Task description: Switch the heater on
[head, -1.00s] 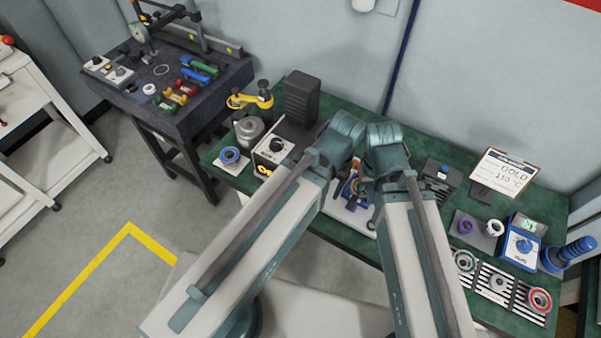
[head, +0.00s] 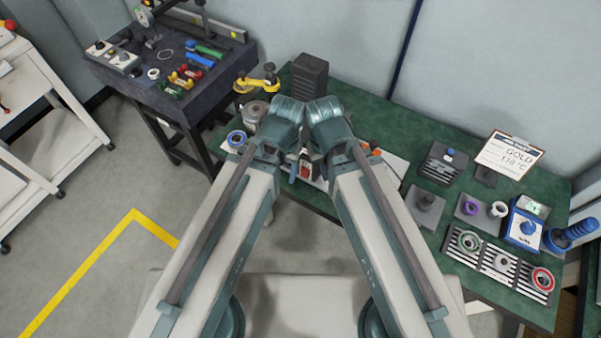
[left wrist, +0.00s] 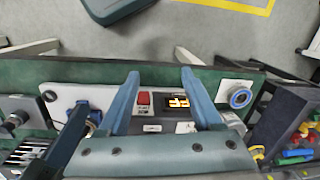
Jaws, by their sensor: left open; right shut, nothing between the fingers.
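A pale panel with a red switch (left wrist: 144,99) and a lit amber display (left wrist: 178,101) shows in the left wrist view; I take it for the heater's front. The red switch also shows in the head view (head: 306,170). My left gripper (left wrist: 160,75) is open, its fingers on either side of the switch and display in the picture; contact cannot be told. My right gripper (head: 321,168) is shut and empty, close beside the left one, partly hidden by its own wrist. The heater's body is mostly hidden behind my left arm in the head view.
A black finned block (head: 310,76) stands behind my wrists. A blue ring (head: 237,139) lies left.

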